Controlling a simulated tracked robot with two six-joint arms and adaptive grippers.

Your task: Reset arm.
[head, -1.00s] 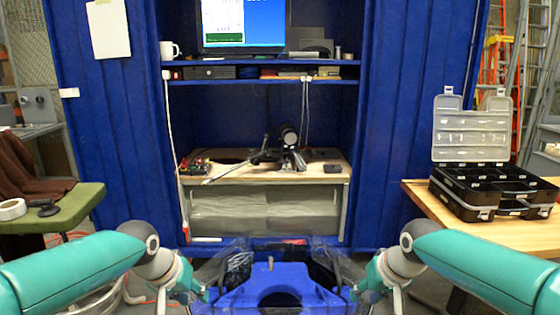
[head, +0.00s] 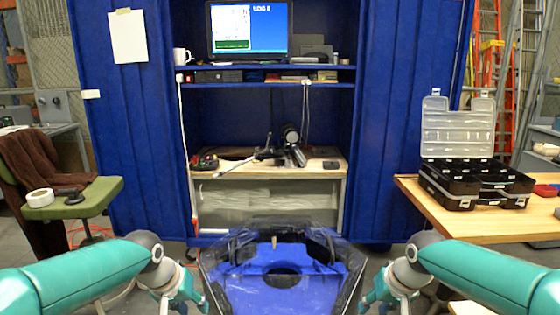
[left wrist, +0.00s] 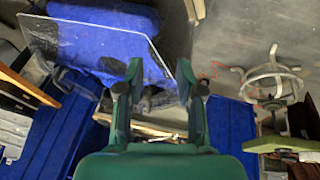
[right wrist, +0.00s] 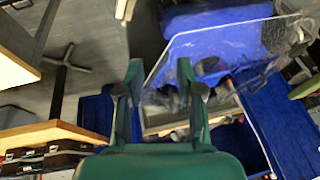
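A clear-walled tank (head: 345,262) with a blue body (head: 262,282) inside stands low in front, between my arms. My left gripper (head: 190,305) hangs low on the tank's left, partly cut off by the bottom edge. In the left wrist view its two fingers (left wrist: 160,80) are spread with nothing between them. My right gripper (head: 374,303) hangs low on the tank's right, pointing down. In the right wrist view its fingers (right wrist: 160,78) are also apart and empty. The clear wall shows near both grippers; contact cannot be told.
A blue cabinet (head: 400,120) with a monitor (head: 248,30) and a wooden work shelf (head: 320,166) stands ahead. A wooden table (head: 425,203) with an open black organizer case (head: 470,185) is on the right. A green chair (head: 100,195) stands left. Grey floor shows around my arms.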

